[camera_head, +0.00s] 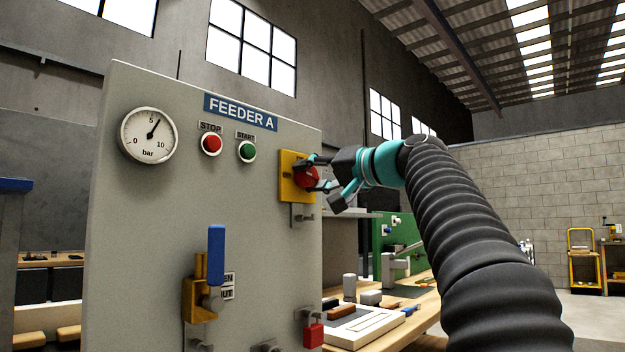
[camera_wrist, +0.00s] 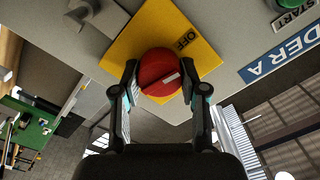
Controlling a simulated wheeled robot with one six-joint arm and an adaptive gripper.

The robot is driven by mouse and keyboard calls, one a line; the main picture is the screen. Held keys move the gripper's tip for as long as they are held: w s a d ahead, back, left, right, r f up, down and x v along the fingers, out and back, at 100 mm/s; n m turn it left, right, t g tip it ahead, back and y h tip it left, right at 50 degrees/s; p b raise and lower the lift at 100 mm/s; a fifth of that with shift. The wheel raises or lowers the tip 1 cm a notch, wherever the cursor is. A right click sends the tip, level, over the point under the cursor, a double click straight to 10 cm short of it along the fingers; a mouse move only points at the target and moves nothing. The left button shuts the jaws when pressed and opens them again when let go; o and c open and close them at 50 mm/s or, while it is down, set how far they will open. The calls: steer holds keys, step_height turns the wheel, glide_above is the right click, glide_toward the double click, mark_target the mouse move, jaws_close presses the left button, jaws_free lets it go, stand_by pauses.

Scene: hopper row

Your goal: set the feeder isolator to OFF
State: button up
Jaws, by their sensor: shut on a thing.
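The feeder isolator is a red round knob (camera_head: 306,177) on a yellow plate (camera_head: 288,166) at the right side of the grey FEEDER A panel (camera_head: 140,230). In the wrist view the red knob (camera_wrist: 160,73) carries a white mark, and the yellow plate (camera_wrist: 150,32) shows the word OFF at the knob's upper right. The white mark lies tilted across the knob's lower right, not clearly aimed at that word. My gripper (camera_head: 316,172) is shut on the red knob, one finger on each side. Other words on the plate are hidden or not readable.
The panel also holds a pressure gauge (camera_head: 149,135), a red STOP button (camera_head: 211,144), a green START button (camera_head: 247,151), a blue-handled lever (camera_head: 216,254) and a red padlock (camera_head: 313,335). A grey hasp (camera_head: 302,216) sits just below the yellow plate. A cluttered workbench (camera_head: 420,290) stands behind.

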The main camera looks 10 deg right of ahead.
steer(key=shift+f+n, duration=0.1)
steer(key=shift+n, duration=0.9)
steer(key=o, duration=1.1)
steer(key=shift+o, duration=0.2)
steer(key=shift+s, duration=0.1)
steer(key=v, duration=1.1)
steer(key=shift+s+d, duration=0.25)
